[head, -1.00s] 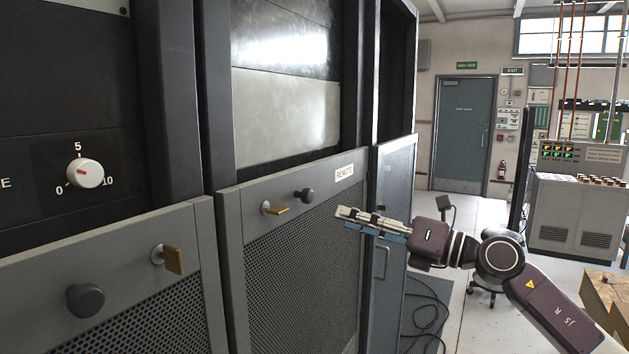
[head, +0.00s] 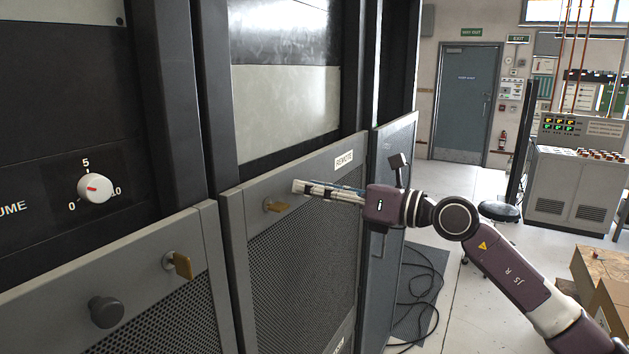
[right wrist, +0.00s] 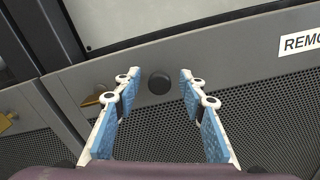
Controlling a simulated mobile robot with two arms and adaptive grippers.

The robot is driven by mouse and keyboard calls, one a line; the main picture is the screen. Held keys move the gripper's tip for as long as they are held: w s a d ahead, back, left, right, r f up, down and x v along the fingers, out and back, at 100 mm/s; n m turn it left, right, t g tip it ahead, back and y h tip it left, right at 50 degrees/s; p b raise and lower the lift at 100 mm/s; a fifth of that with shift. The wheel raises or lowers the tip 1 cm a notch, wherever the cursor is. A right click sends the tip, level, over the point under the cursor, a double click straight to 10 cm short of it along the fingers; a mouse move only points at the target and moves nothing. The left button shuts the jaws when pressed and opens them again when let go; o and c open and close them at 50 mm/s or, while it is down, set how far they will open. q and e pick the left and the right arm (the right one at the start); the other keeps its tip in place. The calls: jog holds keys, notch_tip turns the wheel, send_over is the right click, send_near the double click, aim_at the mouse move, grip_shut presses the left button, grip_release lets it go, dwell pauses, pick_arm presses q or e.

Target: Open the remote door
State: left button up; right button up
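The remote door (head: 302,255) is a grey panel with dark mesh and a REMOTE label (head: 344,161); it looks closed. The label also shows in the right wrist view (right wrist: 300,41). A round black knob (right wrist: 159,84) sits on the door's upper band. In the head view the knob is hidden behind my right gripper (head: 297,187). In the right wrist view my right gripper (right wrist: 160,76) is open, its blue-padded fingers on either side of the knob with gaps; the knob appears just beyond the tips. A brass key (head: 275,205) is left of the knob. My left gripper is out of view.
A neighbouring grey door (head: 120,290) on the left has its own brass key (head: 180,264) and black knob (head: 106,311). Another mesh door (head: 393,165) stands to the right. Black cables (head: 412,300) lie on the floor. Open floor lies right of the racks.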

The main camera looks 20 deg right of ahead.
grip_shut()
dwell(0.3)
dwell(0.3)
